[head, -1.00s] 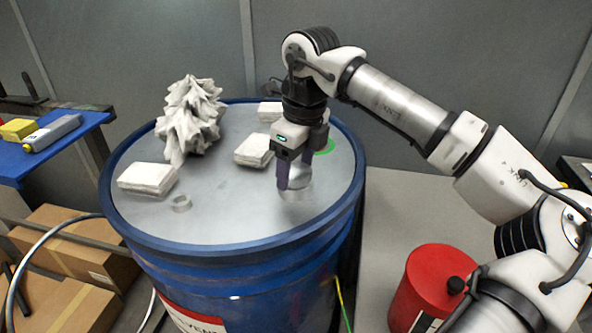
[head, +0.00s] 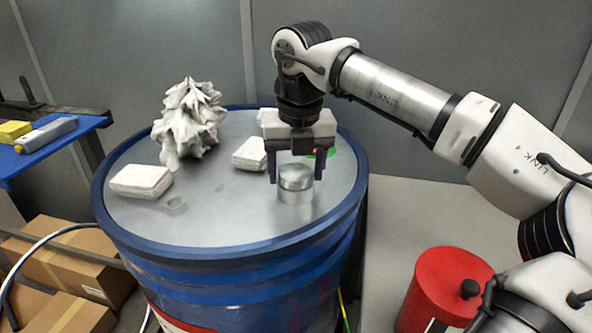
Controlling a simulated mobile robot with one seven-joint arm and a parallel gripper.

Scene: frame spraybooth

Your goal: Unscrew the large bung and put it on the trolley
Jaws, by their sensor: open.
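The large bung (head: 296,178) is a shiny metal cylinder near the right front of the blue drum's (head: 230,249) grey lid. It stands upright; I cannot tell how far its thread is engaged. My gripper (head: 296,180) is open above it, with one dark finger on the left and one on the right of its top. Gaps show beside the bung, so the fingers seem clear of it. A blue-topped stand (head: 70,142) at the far left may be the trolley.
A yellow block and grey-yellow tool (head: 46,134) occupy the blue top. A red can (head: 440,290) stands at right; cardboard boxes are below left.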

